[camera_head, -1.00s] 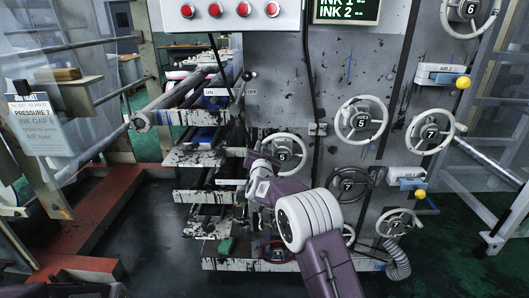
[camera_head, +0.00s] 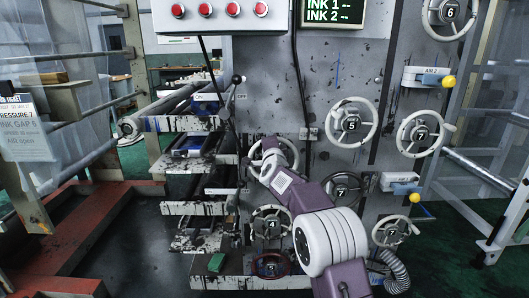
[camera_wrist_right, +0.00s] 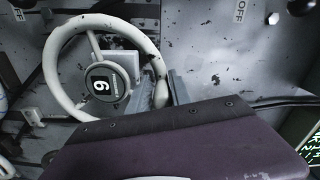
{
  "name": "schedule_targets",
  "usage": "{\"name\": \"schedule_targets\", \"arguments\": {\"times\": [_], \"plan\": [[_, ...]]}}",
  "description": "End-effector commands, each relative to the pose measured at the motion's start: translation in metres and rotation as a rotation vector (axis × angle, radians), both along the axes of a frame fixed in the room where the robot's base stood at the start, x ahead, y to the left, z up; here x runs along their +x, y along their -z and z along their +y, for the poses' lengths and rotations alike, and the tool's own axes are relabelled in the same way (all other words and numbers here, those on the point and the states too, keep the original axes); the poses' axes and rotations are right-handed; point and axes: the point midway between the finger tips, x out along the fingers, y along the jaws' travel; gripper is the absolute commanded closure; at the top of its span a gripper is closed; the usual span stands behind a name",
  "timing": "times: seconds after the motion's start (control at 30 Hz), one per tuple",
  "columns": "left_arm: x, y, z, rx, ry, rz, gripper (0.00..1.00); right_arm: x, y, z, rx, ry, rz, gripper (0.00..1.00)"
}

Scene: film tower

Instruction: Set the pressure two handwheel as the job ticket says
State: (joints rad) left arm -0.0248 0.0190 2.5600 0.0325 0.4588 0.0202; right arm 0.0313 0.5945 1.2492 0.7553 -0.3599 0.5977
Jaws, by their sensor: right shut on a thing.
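The job ticket (camera_head: 20,125) hangs at the left, cut by the picture edge; its pressure line reads 7. The white handwheel (camera_head: 256,152) on the machine's front is mostly hidden by my right arm in the head view. In the right wrist view this handwheel (camera_wrist_right: 58,57) shows its hub with a sideways number that looks like 6; its small lettering is unreadable. My right gripper (camera_wrist_right: 162,92) is shut on the right part of its rim. I cannot tell from the labels whether this is pressure two. My left gripper is not in view.
A handwheel reading 4 (camera_head: 271,223) sits just below. A dark wheel reading 7 (camera_head: 342,190) and white wheels reading 5 (camera_head: 352,124) and 7 (camera_head: 419,134) are to the right. A lever (camera_head: 236,80) stands above. A red rail (camera_head: 95,235) lies at the left.

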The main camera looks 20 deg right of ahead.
Motion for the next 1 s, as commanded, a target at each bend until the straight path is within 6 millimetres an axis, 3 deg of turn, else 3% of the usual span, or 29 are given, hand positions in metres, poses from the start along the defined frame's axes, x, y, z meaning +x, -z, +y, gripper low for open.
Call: {"name": "schedule_targets", "arguments": {"times": [0.03,0.4,1.0], "plan": [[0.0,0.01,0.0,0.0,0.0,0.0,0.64,-0.003,-0.005,-0.01,0.032,0.014,-0.034,1.0],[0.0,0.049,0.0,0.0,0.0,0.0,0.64,-0.012,0.0,-0.04,0.371,0.016,-0.132,1.0],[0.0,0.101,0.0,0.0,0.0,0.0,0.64,-0.022,0.027,-0.074,0.868,0.016,-0.268,1.0]]}}
